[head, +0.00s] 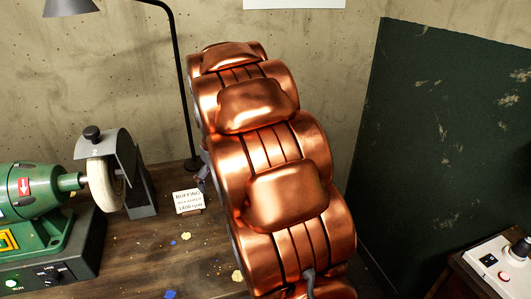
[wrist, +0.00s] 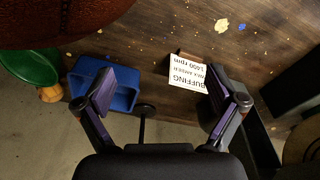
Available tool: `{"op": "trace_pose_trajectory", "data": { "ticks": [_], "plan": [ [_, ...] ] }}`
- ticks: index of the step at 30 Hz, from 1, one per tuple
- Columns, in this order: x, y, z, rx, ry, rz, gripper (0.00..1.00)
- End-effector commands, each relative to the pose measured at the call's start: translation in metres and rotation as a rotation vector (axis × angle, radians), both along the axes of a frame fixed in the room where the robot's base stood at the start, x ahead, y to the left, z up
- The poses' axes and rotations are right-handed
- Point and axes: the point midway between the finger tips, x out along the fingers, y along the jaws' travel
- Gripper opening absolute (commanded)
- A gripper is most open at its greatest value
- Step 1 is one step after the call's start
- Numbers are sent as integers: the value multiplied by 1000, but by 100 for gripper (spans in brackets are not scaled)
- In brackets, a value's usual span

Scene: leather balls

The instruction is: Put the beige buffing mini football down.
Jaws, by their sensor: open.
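My gripper (wrist: 158,76) is open in the wrist view, its two dark purple fingers spread wide with nothing between them. Beyond them are a wooden bench top and a small white sign reading BUFFING (wrist: 187,74). A large reddish-brown pebbled leather ball (wrist: 62,20) is cut off by the upper left edge of the wrist view, apart from the fingers. I see no ball that is clearly beige. In the head view my copper arm covers the middle, and I cannot make out the gripper there.
A green buffing machine (head: 36,205) with a pale wheel (head: 104,184) stands on the bench (head: 200,252) at left. A black lamp (head: 184,85) rises behind. The wrist view shows a blue bin (wrist: 121,98). A white control box (head: 498,262) is at lower right.

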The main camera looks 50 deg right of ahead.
Motion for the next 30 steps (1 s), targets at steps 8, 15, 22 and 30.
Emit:
{"op": "trace_pose_trajectory", "data": {
  "ticks": [8,15,22,30],
  "plan": [
    [54,-92,-10,-42,-71,-1,95],
    [85,-173,-27,-76,-128,10,95],
    [103,-248,-47,-114,-187,27,95],
    [108,-307,-64,-148,-240,41,95]
  ]
}}
